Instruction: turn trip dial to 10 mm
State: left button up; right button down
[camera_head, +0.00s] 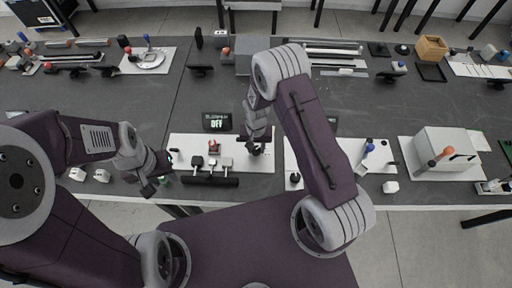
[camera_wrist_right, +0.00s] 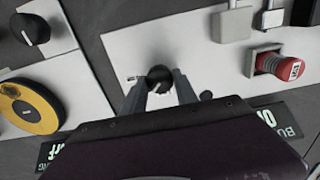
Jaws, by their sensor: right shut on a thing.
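In the head view my right gripper (camera_head: 256,148) reaches down onto the white panel (camera_head: 262,164) and hides most of the knob. Scale marks around the knob cannot be read. My left gripper (camera_head: 156,178) hangs near the table's front edge, left of that panel, apart from the dial; its finger opening is unclear.
A red push button (camera_wrist_right: 277,65) and grey switch blocks (camera_wrist_right: 231,22) stand on the same panel. A yellow dial (camera_wrist_right: 27,108) and a black knob (camera_wrist_right: 30,28) sit on the neighbouring panel. A display (camera_head: 216,122) reading OFF stands behind.

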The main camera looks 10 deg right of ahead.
aim_at(256, 149)
jog(key=c, duration=0.9)
grip_release()
jog(key=shift+c, duration=0.2)
jog(key=shift+r, duration=0.1)
notch_tip(256, 149, up, 9)
jog(key=shift+b, duration=0.35)
